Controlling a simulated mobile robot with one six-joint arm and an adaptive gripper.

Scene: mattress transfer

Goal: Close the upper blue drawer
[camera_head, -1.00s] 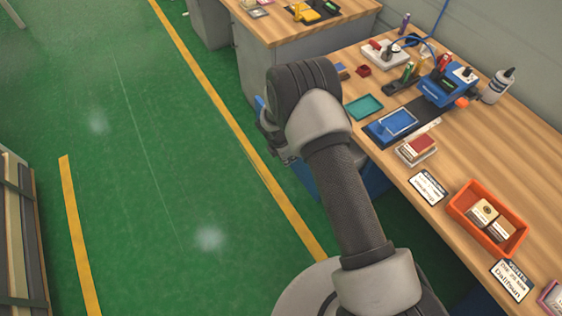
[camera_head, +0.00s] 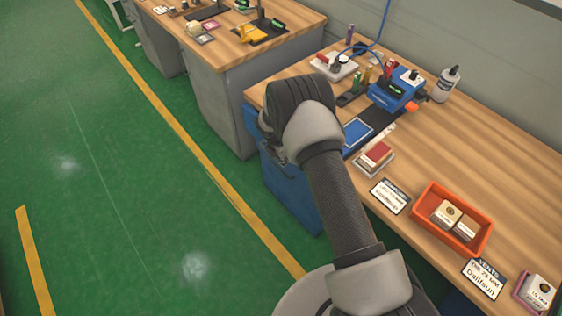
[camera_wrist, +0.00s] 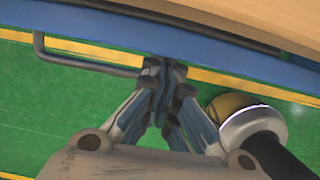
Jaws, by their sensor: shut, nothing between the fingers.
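My gripper (camera_wrist: 163,68) is shut and empty. Its fingertips are at the lower edge of the blue band, just right of the handle; whether they touch it is unclear.
The workbench top (camera_head: 420,145) lies to the right, with an orange bin (camera_head: 427,228), a blue device (camera_head: 396,92) and several small items. A second grey bench (camera_head: 222,95) stands behind. The green floor (camera_head: 110,190) to the left is clear.

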